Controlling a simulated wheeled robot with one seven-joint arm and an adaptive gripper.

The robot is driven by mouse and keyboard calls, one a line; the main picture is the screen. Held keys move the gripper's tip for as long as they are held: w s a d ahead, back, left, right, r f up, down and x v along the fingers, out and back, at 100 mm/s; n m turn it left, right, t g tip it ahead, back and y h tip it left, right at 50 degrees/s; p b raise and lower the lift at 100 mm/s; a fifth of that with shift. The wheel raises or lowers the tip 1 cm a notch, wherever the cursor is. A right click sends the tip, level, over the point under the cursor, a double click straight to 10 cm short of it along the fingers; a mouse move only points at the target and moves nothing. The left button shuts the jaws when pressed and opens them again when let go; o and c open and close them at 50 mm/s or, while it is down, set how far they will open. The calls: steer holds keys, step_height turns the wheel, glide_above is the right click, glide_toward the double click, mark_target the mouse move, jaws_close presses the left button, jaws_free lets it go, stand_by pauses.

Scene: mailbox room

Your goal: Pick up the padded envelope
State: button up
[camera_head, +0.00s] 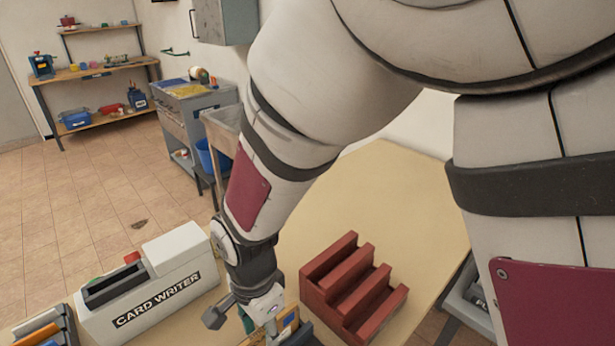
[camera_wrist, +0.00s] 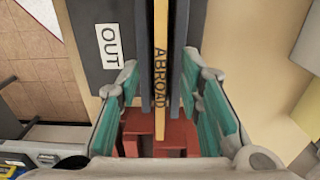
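My gripper (camera_wrist: 165,90) is open in the wrist view, with one teal-padded finger on each side of a narrow yellow-tan strip (camera_wrist: 160,60) lettered ABROAD. The strip lies between dark grey panels, and gaps show between it and the finger pads. I cannot tell whether this strip is the padded envelope; no other envelope is clear. In the head view my gripper (camera_head: 268,312) is at the bottom, pointing down over the table, partly hidden by its own wrist. A yellow-tan piece (camera_head: 287,325) shows beside it, cut off by the frame edge.
A red stepped rack (camera_head: 352,290) stands just right of my gripper on the tan table (camera_head: 400,190). A white card writer (camera_head: 160,285) stands to the left, with a slotted holder (camera_head: 45,328) beyond it. A dark panel labelled OUT (camera_wrist: 100,25) is left of the strip. The table behind the rack is clear.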

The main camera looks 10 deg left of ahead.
steer(key=shift+f, duration=0.55)
jaws_close()
